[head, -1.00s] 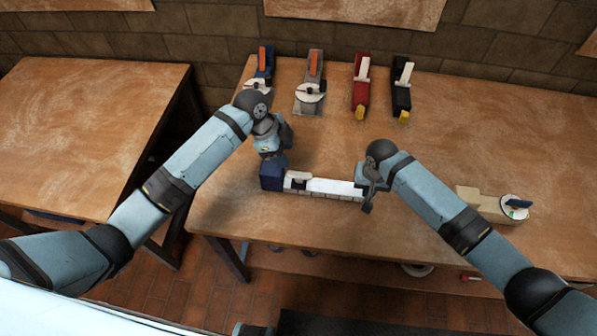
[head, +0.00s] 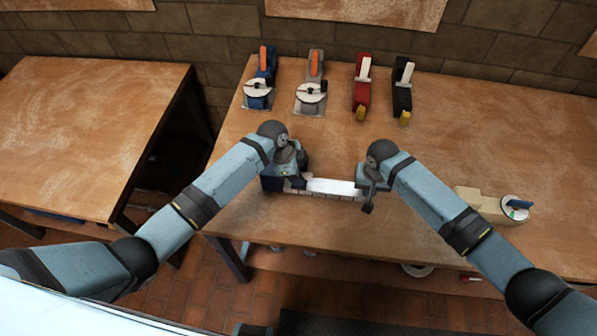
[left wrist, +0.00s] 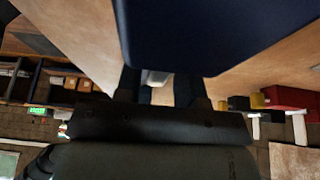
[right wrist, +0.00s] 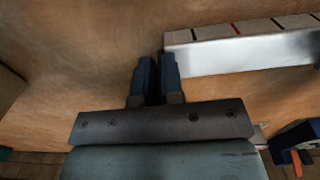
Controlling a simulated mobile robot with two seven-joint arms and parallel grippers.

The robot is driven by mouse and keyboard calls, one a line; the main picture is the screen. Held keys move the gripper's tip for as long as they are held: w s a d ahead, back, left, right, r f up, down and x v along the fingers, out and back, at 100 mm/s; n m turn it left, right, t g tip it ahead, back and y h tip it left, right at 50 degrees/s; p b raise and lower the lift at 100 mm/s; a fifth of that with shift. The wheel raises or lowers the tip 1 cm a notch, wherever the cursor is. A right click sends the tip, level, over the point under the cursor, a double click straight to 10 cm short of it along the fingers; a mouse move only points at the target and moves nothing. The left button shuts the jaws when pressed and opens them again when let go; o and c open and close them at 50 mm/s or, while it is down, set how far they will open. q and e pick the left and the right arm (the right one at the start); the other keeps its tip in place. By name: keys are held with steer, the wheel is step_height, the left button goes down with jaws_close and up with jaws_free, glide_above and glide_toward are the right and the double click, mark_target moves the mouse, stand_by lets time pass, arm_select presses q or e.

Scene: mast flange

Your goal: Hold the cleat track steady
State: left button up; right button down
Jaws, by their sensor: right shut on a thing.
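The cleat track (head: 335,187) is a pale bar with a segmented front side, lying along the table. A dark blue block (head: 271,185) sits at its left end and fills the top of the left wrist view (left wrist: 215,30). My right gripper (head: 364,186) is at the track's right end, shut on it. In the right wrist view its fingers (right wrist: 157,75) are close together beside the track's end (right wrist: 235,55). My left gripper (head: 295,180) is low over the track's left part and hides it. In the left wrist view its fingers (left wrist: 158,88) are apart, with a small whitish piece (left wrist: 156,77) showing between them.
Blue (head: 258,92), grey (head: 311,95), red (head: 361,88) and black (head: 402,88) devices stand along the table's back. A beige block with a white disc (head: 516,208) lies to the right. The middle of the table (head: 335,140) is clear.

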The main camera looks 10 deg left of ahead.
arm_select(q)
jaws_close()
steer(key=d, duration=1.2)
steer(key=shift+w, duration=0.35)
steer(key=shift+o, duration=1.7)
jaws_free()
steer(key=shift+a+r, duration=0.1)
steer(key=v, duration=1.1)
steer(key=shift+r, duration=0.45)
arm_select(e)
steer(key=c, duration=1.2)
jaws_free()
